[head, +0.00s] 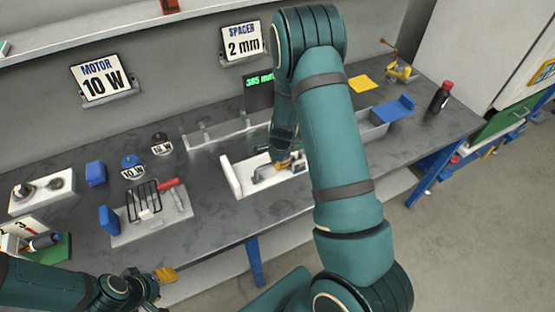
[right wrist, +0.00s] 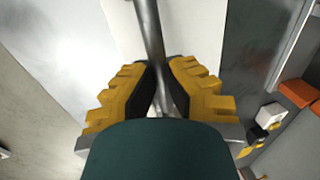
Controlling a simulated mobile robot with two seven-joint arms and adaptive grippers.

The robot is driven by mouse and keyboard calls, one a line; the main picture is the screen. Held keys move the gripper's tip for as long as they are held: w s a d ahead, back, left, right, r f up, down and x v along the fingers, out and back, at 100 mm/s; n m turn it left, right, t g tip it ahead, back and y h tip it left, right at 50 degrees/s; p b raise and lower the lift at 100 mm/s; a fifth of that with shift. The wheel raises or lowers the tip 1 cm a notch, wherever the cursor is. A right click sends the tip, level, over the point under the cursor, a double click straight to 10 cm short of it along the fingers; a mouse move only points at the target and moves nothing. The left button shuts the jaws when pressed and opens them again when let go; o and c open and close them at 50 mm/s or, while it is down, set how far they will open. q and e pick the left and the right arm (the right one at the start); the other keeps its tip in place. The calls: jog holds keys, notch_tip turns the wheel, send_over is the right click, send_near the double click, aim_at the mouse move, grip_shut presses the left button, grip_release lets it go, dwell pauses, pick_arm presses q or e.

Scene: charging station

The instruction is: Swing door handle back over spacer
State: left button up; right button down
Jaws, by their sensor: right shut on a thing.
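My right gripper (head: 284,164) reaches down over a white fixture (head: 233,178) at the middle of the bench. In the right wrist view its yellow fingers (right wrist: 162,92) are closed around a thin grey metal bar, the door handle (right wrist: 148,32), which runs up between the fingertips. In the head view a small grey handle part (head: 262,174) shows just left of the fingers; my arm and gripper hide the rest. I cannot make out the spacer itself. My left gripper (head: 160,278) hangs at the lower left, away from the fixture; its opening is unclear.
A tray (head: 118,236) with a black rack and red-handled tool lies to the left. Round 10 W and 18 W pieces stand behind it. A SPACER 2 mm sign (head: 242,41) and MOTOR 10 W sign (head: 103,78) hang behind. A dark bottle (head: 441,97) stands at right.

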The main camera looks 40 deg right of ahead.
jog(key=shift+s+a+f, duration=0.1)
jog(key=shift+s+f, duration=0.1)
jog(key=shift+s, duration=0.05)
jog(key=c, duration=0.9)
grip_release()
jog(key=shift+w, duration=0.1)
jog(key=shift+c, duration=0.2)
jog(key=shift+r, duration=0.15)
jog(key=shift+r, duration=0.2)
notch_tip(320, 180, up, 11)
jog(key=s, duration=0.2)
jog(key=shift+a, duration=0.15)
jog(key=shift+s+r, duration=0.1)
jog(key=shift+s, duration=0.05)
